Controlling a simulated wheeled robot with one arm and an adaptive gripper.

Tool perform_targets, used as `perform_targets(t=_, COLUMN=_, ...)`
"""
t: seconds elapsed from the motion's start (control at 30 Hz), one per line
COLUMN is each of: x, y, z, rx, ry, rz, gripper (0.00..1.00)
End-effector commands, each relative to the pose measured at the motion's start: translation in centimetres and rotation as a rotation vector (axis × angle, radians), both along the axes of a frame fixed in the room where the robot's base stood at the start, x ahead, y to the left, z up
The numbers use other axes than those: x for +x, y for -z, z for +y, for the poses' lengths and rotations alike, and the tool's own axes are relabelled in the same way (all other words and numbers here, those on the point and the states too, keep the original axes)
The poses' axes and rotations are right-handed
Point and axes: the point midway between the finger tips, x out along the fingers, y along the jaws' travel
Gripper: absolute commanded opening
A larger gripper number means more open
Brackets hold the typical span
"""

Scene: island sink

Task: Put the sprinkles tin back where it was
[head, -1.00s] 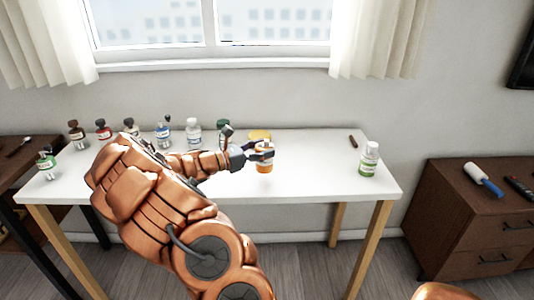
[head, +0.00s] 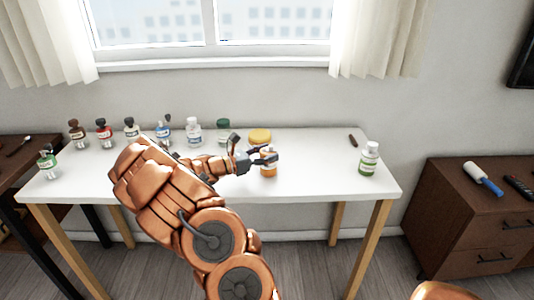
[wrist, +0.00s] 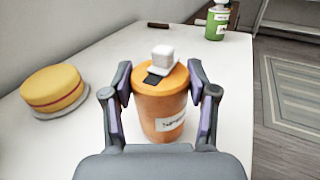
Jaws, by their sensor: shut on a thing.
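The sprinkles tin (head: 268,169) is an orange cylinder with a white label, partly lettered, in the wrist view (wrist: 163,118). Its orange top bears a white block and a dark patch. My gripper (head: 268,157) is shut on the tin, with one finger on each side of it in the wrist view (wrist: 162,100). The tin is upright over the right-centre part of the white table (head: 315,180). I cannot tell whether its base touches the tabletop.
A yellow round cake-like thing (head: 260,136) sits just behind the tin. A green-topped jar (head: 223,130) and several bottles line the table's back left. A white-and-green bottle (head: 369,158) and a small dark object (head: 353,140) are at the right. Tabletop between is clear.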

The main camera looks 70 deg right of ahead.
Motion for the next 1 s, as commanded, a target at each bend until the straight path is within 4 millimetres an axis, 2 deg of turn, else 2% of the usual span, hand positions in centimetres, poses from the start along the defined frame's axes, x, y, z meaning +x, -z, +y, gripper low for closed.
perform_targets(t=0.07, x=0.0, y=0.2, z=0.0, rx=0.001, ry=0.0, rz=0.001, gripper=0.2)
perform_targets(t=0.1, x=0.0, y=0.2, z=0.0, rx=0.0, ry=0.0, rz=0.0, gripper=0.6)
perform_targets(t=0.33, x=0.0, y=0.2, z=0.0, rx=0.0, ry=0.0, rz=0.0, gripper=0.83)
perform_targets(t=0.73, x=0.1, y=-0.1, z=0.1, rx=-0.001, ry=0.0, rz=-0.001, gripper=0.83)
perform_targets(t=1.0, x=2.4, y=0.0, z=2.9, rx=0.001, ry=-0.002, rz=-0.001, gripper=0.83)
